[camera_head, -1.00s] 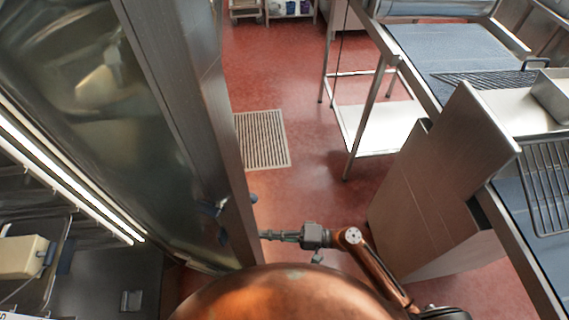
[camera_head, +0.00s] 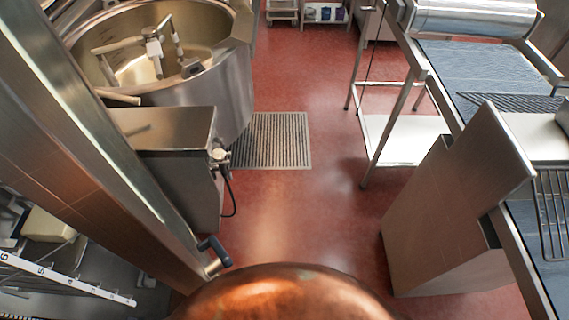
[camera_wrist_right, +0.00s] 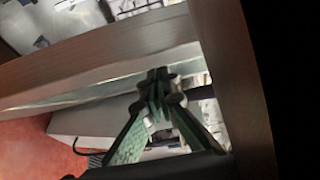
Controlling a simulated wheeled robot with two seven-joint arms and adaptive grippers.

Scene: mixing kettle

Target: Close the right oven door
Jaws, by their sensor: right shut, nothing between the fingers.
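The oven door (camera_head: 100,150) shows in the head view as a long steel panel seen nearly edge-on, running diagonally from upper left to lower middle. Oven fittings with a numbered white strip (camera_head: 70,281) show to the left of the door, so a gap is visible there. My right gripper (camera_wrist_right: 158,82) shows only in the right wrist view, shut and empty, between brownish panel edges (camera_wrist_right: 90,58). I cannot tell whether it touches them. My left gripper is in neither view.
A large mixing kettle (camera_head: 222,75) with a steel side cabinet (camera_head: 170,128) stands beyond the door. Red floor (camera_head: 315,190) and a floor grate (camera_head: 272,140) lie between.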

